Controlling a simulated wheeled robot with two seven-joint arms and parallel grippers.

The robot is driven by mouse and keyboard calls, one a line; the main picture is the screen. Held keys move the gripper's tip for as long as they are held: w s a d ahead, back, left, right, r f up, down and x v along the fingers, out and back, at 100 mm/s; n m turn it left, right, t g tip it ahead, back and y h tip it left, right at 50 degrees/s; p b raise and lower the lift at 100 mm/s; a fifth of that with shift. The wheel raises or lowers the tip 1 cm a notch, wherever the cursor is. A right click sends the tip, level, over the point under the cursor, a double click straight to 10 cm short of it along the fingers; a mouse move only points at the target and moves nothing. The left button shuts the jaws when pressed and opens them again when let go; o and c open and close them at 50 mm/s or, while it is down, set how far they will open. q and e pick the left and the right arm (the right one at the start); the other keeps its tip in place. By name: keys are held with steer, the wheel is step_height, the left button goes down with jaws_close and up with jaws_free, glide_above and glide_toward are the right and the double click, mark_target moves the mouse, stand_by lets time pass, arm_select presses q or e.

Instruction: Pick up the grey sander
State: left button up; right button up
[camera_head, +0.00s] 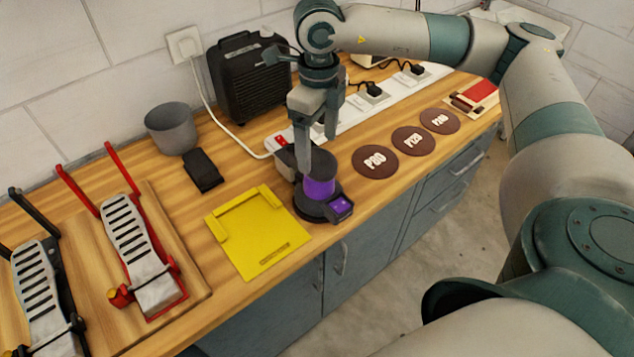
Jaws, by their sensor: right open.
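The sander (319,188) stands upright on the wooden bench, near its front edge. It has a dark grey round base, a purple band around its body and a small purple panel on its front right. My right gripper (316,158) points down at the sander's top from above, with its fingers apart. One finger overlaps the upper part of the sander in the picture, and I cannot tell whether it touches. The finger and its arm hide part of the sander's top. My left gripper is not in view.
A yellow tray (262,243) lies just left of the sander. Brown discs (375,161) lie to its right. Behind are a white power strip (350,112), a black case (250,78) and a grey cup (170,128). Slotted metal pedals (127,228) stand at the left.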

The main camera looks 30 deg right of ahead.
mark_target(317, 155)
steer(key=shift+a+f+p, duration=0.15)
steer(key=shift+f+p, duration=0.75)
steer(key=shift+p, duration=0.1)
step_height(317, 155, down, 2)
steer(key=shift+f+p, duration=0.1)
steer(key=shift+p, duration=0.45)
steer(key=shift+f, duration=0.65)
steer(key=c, duration=1.2)
steer(key=shift+r, duration=0.15)
steer(key=shift+c, duration=0.6)
steer(key=shift+w, duration=0.1)
